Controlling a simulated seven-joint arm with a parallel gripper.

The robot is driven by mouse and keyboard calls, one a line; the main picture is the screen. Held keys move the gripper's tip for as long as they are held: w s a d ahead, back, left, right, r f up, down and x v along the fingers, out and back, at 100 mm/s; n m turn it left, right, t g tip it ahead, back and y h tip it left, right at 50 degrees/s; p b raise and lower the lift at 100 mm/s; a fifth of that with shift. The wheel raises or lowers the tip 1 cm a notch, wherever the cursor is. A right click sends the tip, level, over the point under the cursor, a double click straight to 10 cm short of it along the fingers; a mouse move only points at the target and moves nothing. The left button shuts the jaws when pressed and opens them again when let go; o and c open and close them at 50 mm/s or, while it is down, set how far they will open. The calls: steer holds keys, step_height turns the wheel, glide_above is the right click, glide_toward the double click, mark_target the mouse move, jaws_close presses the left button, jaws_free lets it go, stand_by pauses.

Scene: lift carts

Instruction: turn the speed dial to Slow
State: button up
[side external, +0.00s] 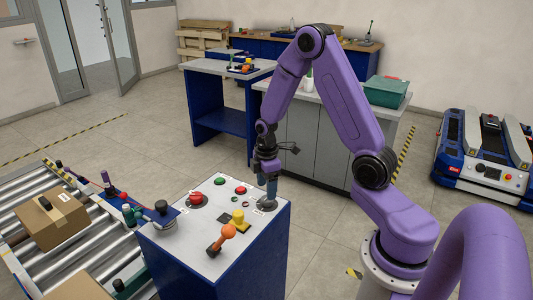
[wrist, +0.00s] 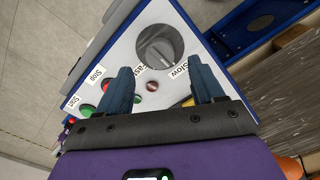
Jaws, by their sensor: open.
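The speed dial is a grey round knob with a raised grip bar. It shows in the wrist view (wrist: 160,46), beyond my fingertips, with a "Slow" label (wrist: 178,70) at its lower right and a partly hidden "Fast" label at its lower left. I cannot tell which label the bar points to. In the side view the dial (side external: 267,204) sits at the panel's far right corner. My gripper (side external: 270,187) points down just above it. In the wrist view my gripper (wrist: 164,72) is open, fingers apart, with nothing between them.
A roller conveyor (side external: 95,245) with a cardboard box (side external: 55,219) stands left.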

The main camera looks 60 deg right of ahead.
step_height(320, 180, up, 13)
stand_by(0.4)
steer(key=shift+f, duration=0.1)
steer(key=s+a+r, duration=0.2)
steer(key=s+a, duration=1.3)
steer(key=a, duration=0.1)
steer(key=s+a+n, duration=0.1)
steer(key=s, duration=0.8)
steer(key=shift+s, duration=0.3)
steer(key=shift+r, duration=0.1)
stand_by(0.7)
